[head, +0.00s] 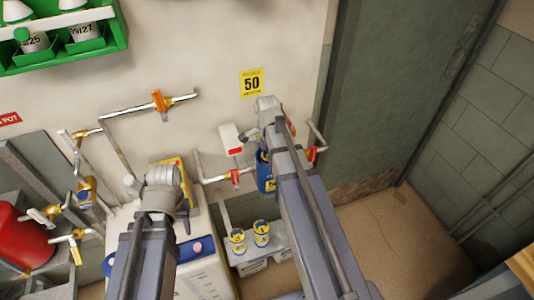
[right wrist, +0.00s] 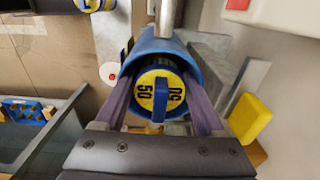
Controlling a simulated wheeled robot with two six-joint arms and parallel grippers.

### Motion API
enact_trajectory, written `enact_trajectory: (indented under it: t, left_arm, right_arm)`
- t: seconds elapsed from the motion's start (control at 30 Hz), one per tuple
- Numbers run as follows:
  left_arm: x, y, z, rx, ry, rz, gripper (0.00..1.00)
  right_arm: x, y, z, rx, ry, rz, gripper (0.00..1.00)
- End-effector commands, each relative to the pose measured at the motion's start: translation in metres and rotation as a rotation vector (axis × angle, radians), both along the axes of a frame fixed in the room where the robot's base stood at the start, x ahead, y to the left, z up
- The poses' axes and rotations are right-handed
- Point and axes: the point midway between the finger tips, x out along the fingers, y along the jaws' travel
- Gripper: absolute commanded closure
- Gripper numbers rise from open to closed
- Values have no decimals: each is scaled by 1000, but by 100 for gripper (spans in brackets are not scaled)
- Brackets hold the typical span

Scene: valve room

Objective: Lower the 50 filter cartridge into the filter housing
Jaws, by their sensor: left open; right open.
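The 50 filter cartridge (right wrist: 160,94) shows its round yellow cap, marked 50, with a blue handle bar across it in the right wrist view. It sits inside the mouth of the blue filter housing (right wrist: 165,47); how deep it sits I cannot tell. The housing also shows in the head view (head: 264,172), partly behind my right arm. My right gripper (right wrist: 160,80) is open, its fingers on either side of the cap, with no clear grip on it. My left gripper (head: 163,182) is at the lower left, away from the housing; its fingers are mostly hidden.
Two yellow-topped cartridges (head: 249,237) stand on a low shelf below the housing. Pipes with a red-handled valve (head: 235,177) flank the housing. A yellow 50 sign (head: 251,83) is on the wall above. A white container (head: 205,270) stands by my left arm. Floor at right is clear.

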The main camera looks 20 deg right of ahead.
Motion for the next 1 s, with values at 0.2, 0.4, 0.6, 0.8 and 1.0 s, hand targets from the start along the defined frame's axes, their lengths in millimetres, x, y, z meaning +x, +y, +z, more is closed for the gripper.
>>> enact_trajectory:
  t: [0.2, 0.4, 0.6, 0.8, 1.0]
  left_arm:
    - [0, 0, 35, 0, 0, 0, 55]
    - [0, 0, 69, 0, 0, 0, 55]
    - [0, 0, 82, 0, 0, -1, 55]
    - [0, 0, 80, 0, 0, -1, 55]
    - [0, 0, 80, 0, 0, -1, 55]
  right_arm:
    - [-15, 12, 34, 20, 10, 6, 0]
    - [-11, 11, 69, 14, 4, 7, 0]
    - [-9, 9, 82, 8, -1, 5, 0]
    - [-7, 8, 80, 6, -3, 4, 0]
    - [-7, 7, 80, 5, -3, 4, 0]
